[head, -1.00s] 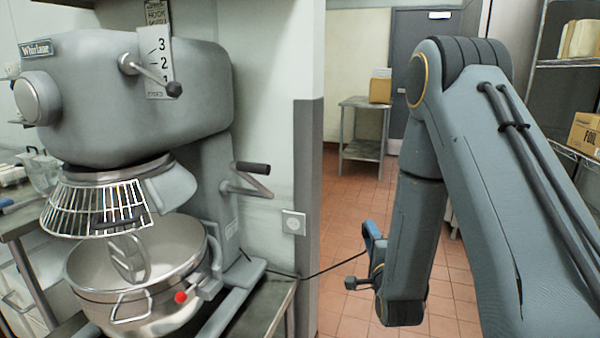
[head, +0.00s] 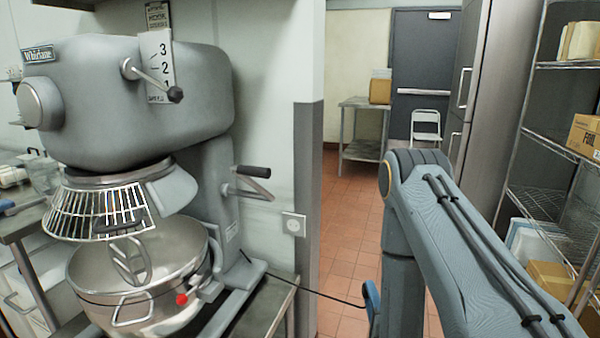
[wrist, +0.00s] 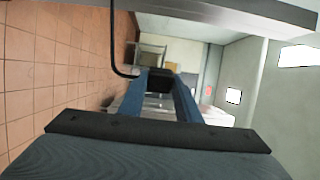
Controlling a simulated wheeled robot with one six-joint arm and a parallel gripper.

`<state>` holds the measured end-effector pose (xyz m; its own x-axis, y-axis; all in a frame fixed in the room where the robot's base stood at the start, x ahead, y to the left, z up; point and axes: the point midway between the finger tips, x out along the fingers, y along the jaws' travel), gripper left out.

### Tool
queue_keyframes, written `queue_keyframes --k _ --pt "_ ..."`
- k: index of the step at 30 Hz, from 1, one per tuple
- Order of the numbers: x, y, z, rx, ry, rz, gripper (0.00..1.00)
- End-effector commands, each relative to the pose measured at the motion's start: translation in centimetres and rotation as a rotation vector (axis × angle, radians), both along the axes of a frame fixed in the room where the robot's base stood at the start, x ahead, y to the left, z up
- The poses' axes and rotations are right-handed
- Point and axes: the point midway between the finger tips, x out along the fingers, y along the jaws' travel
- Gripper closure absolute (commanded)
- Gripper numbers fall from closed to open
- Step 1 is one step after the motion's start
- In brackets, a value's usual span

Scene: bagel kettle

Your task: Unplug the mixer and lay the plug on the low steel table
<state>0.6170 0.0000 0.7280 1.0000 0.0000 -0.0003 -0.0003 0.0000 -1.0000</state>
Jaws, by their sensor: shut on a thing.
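The grey mixer (head: 140,100) stands at the left over its steel bowl (head: 140,265). Its black cord (head: 325,295) runs right from the mixer's base to my gripper. My gripper is mostly hidden behind my arm in the head view; only a blue part shows. In the wrist view my gripper (wrist: 160,92) is shut on the black plug (wrist: 158,80), with the cord (wrist: 114,45) rising from it. The wall outlet (head: 293,224) is empty. The mixer rests on a low steel table (head: 268,300); another steel table (head: 362,152) stands at the back.
A cardboard box (head: 380,91) sits on the back table. A white folding chair (head: 426,123) stands by the dark door (head: 419,60). Wire shelving (head: 545,200) lines the right side. A wall end (head: 308,180) stands beside the mixer. The tiled floor (head: 345,235) between is clear.

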Motion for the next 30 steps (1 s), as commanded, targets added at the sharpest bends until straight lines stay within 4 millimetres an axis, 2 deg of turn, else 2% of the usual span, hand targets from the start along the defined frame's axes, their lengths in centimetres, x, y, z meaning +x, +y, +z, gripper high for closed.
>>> queue_keyframes --k 14,30 --pt "-0.2 0.2 -0.3 0.0 0.001 0.001 1.0" --pt "0.9 2.8 -0.6 0.0 0.04 0.002 1.0"
